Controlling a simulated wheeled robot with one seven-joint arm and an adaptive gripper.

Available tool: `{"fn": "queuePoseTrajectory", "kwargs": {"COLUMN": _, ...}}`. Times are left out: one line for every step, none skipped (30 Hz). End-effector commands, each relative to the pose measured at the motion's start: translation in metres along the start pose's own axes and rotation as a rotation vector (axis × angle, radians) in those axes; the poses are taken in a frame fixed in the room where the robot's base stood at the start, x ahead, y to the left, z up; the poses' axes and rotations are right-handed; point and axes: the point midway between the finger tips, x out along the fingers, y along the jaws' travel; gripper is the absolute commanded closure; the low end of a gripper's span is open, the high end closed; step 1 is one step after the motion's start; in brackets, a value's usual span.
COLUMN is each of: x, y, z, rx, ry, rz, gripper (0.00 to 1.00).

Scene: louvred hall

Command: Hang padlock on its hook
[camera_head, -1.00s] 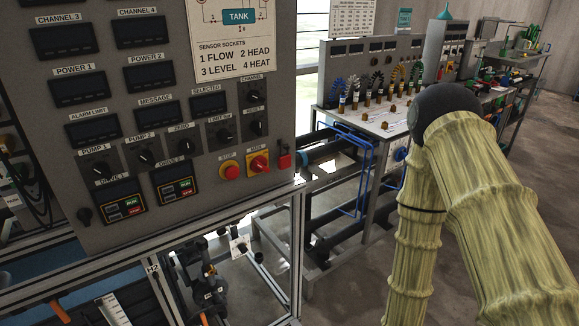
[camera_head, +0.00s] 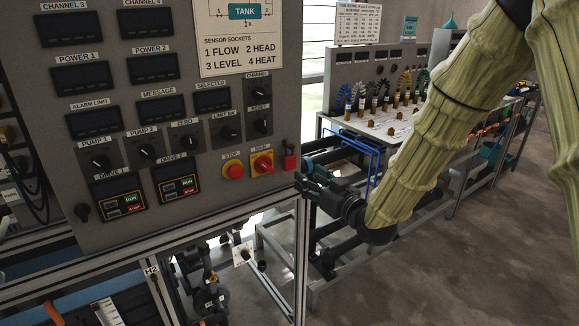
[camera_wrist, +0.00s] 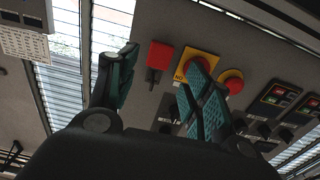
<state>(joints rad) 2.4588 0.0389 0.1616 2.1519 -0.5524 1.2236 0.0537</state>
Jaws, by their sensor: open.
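The red padlock (camera_head: 290,162) is at the right edge of the grey control panel, just right of the yellow-backed main switch. It also shows in the wrist view (camera_wrist: 160,55), with a dark part at its lower end there. Whether its shackle is around a hook is too small to tell. My gripper (camera_head: 303,187) is just below and right of the padlock in the head view. In the wrist view its two teal-padded fingers (camera_wrist: 163,62) are open and empty, with the padlock seen in the gap beyond them.
The yellow main switch (camera_head: 262,163) and red stop button (camera_head: 233,170) sit close left of the padlock. A metal frame post (camera_head: 301,255) stands below the panel corner. A bench with coloured cables (camera_head: 375,125) and blue tube frame stands behind. Floor is clear at right.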

Motion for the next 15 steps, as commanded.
{"fn": "queuePoseTrajectory", "kwargs": {"x": 0.002, "y": -0.001, "z": -0.003, "rx": -0.004, "ry": 0.007, "rz": -0.004, "gripper": 0.5}}
{"fn": "queuePoseTrajectory", "kwargs": {"x": 0.003, "y": -0.001, "z": -0.004, "rx": -0.005, "ry": 0.01, "rz": -0.005, "gripper": 0.5}}
{"fn": "queuePoseTrajectory", "kwargs": {"x": 0.005, "y": -0.001, "z": -0.005, "rx": -0.005, "ry": 0.011, "rz": -0.006, "gripper": 0.5}}
{"fn": "queuePoseTrajectory", "kwargs": {"x": 0.006, "y": -0.001, "z": -0.005, "rx": -0.005, "ry": 0.011, "rz": -0.006, "gripper": 0.5}}
{"fn": "queuePoseTrajectory", "kwargs": {"x": 0.008, "y": -0.001, "z": -0.005, "rx": -0.005, "ry": 0.011, "rz": -0.006, "gripper": 0.5}}
{"fn": "queuePoseTrajectory", "kwargs": {"x": 0.011, "y": -0.001, "z": -0.005, "rx": -0.005, "ry": 0.01, "rz": -0.005, "gripper": 0.5}}
{"fn": "queuePoseTrajectory", "kwargs": {"x": 0.014, "y": -0.001, "z": -0.005, "rx": -0.005, "ry": 0.01, "rz": -0.005, "gripper": 0.5}}
{"fn": "queuePoseTrajectory", "kwargs": {"x": 0.016, "y": -0.001, "z": -0.005, "rx": -0.005, "ry": 0.01, "rz": -0.006, "gripper": 0.5}}
{"fn": "queuePoseTrajectory", "kwargs": {"x": 0.021, "y": -0.001, "z": -0.005, "rx": -0.005, "ry": 0.011, "rz": -0.006, "gripper": 0.5}}
{"fn": "queuePoseTrajectory", "kwargs": {"x": 0.024, "y": -0.001, "z": -0.005, "rx": -0.005, "ry": 0.011, "rz": -0.006, "gripper": 0.5}}
{"fn": "queuePoseTrajectory", "kwargs": {"x": 0.027, "y": -0.002, "z": -0.005, "rx": -0.005, "ry": 0.01, "rz": -0.007, "gripper": 0.5}}
{"fn": "queuePoseTrajectory", "kwargs": {"x": 0.031, "y": -0.002, "z": -0.005, "rx": -0.004, "ry": 0.01, "rz": -0.007, "gripper": 0.5}}
{"fn": "queuePoseTrajectory", "kwargs": {"x": 0.034, "y": -0.002, "z": -0.005, "rx": -0.005, "ry": 0.009, "rz": -0.006, "gripper": 0.5}}
{"fn": "queuePoseTrajectory", "kwargs": {"x": 0.038, "y": -0.002, "z": -0.005, "rx": -0.005, "ry": 0.009, "rz": -0.006, "gripper": 0.5}}
{"fn": "queuePoseTrajectory", "kwargs": {"x": 0.042, "y": -0.001, "z": -0.005, "rx": -0.005, "ry": 0.009, "rz": -0.006, "gripper": 0.5}}
